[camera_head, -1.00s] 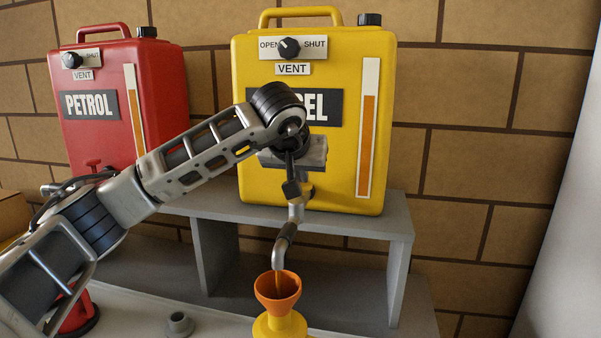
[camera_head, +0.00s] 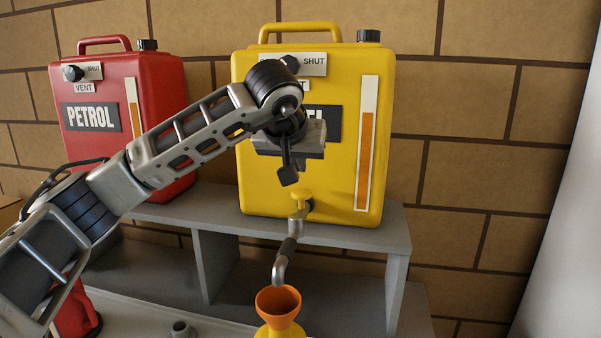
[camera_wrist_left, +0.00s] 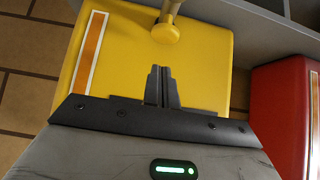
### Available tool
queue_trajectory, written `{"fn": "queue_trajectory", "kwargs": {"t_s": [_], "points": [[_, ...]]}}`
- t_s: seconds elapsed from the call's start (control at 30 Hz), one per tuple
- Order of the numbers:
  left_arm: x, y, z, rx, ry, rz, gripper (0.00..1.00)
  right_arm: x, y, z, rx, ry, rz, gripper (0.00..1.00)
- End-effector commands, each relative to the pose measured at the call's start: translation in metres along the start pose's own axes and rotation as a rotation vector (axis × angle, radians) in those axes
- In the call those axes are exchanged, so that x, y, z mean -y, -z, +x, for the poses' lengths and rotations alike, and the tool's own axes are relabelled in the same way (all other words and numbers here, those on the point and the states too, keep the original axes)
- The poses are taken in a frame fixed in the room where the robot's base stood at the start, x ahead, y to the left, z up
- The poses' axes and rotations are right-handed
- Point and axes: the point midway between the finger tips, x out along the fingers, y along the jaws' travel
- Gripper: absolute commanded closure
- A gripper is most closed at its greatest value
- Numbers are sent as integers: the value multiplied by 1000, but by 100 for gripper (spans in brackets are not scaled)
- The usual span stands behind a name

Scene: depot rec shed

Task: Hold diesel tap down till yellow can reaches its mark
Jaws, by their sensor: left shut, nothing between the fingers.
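The yellow diesel tank (camera_head: 345,180) stands on a grey shelf, its label and vent plate partly hidden by my left arm. Its gauge (camera_head: 367,150) shows a tall orange column. The yellow tap (camera_head: 302,203) is on the tank's lower front, and its grey spout (camera_head: 281,265) points down over an orange funnel (camera_head: 278,301). No stream shows at the spout. The funnel sits in the yellow can (camera_head: 278,332), mostly below the picture, so its mark is hidden. My left gripper (camera_head: 288,178) is shut and empty, above and apart from the tap. In the left wrist view the tap's knob (camera_wrist_left: 165,33) lies beyond the fingertips (camera_wrist_left: 160,70).
The red petrol tank (camera_head: 150,105) stands left of the diesel tank on the same shelf (camera_head: 350,235). A red object (camera_head: 75,318) is at lower left, partly behind my arm. A small grey fitting (camera_head: 181,328) lies left of the funnel. The brick wall is close behind.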

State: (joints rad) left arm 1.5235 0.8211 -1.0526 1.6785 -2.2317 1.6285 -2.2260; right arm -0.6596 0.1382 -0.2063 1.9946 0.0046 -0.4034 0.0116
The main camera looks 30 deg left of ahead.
Motion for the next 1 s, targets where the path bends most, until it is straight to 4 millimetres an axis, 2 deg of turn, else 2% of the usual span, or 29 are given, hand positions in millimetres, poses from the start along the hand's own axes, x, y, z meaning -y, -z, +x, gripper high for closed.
{"fn": "queue_trajectory", "kwargs": {"t_s": [0.2, 0.4, 1.0], "points": [[0, -1, -46, -7, -1, -1, 100, 1, -4, 6, -4, 6, -1, 42], [0, -1, -68, -4, -1, -2, 100, 2, -5, 6, -4, 7, 1, 42], [0, 0, -73, -4, -1, -2, 100, 2, -1, 5, -11, 9, -2, 42]]}}
